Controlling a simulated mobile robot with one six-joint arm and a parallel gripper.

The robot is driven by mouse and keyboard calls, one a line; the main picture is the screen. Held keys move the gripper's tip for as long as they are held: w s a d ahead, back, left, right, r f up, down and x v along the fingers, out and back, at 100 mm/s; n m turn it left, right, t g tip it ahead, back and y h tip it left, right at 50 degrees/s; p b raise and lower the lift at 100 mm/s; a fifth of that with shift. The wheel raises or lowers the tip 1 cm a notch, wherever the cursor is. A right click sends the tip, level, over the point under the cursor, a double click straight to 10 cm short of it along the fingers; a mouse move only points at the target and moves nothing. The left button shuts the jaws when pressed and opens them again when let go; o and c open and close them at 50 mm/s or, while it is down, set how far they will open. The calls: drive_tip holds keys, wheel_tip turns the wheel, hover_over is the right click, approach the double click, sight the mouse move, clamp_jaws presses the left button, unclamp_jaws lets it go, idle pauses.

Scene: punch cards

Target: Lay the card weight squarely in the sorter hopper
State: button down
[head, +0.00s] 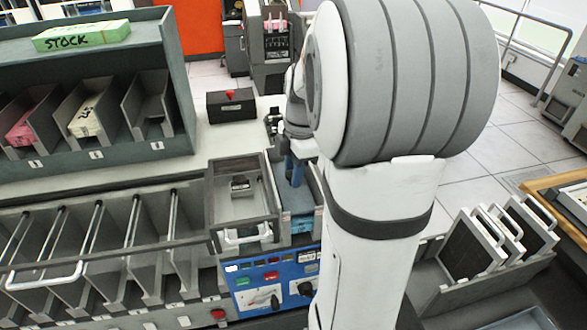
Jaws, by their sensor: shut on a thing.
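My gripper (294,172) shows in the head view as slim blue fingers below my wrist, pointing down at the narrow bay right of the glass-topped box. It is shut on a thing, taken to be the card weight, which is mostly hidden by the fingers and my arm. The sorter hopper appears to be this narrow bay (312,190), with a blue interior, above the blue control panel. My arm covers its right side. I cannot tell whether the weight touches the hopper floor or lies square.
The glass-topped box (215,208) stands just left of my gripper. A black box with a red knob (230,106) sits on the pale top behind. Sorter pockets with metal rods (100,240) fill the left. A card rack (95,60) stands behind them.

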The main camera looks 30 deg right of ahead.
drive_tip(key=shift+f, duration=0.4)
drive_tip(key=c, duration=1.1)
unclamp_jaws()
drive_tip(key=shift+o, duration=0.2)
drive_tip(key=r, duration=0.5)
drive_tip(key=d+r, duration=0.1)
drive_tip(key=r, duration=0.1)
drive_tip(key=shift+r, duration=0.4)
drive_tip(key=shift+s, duration=0.1)
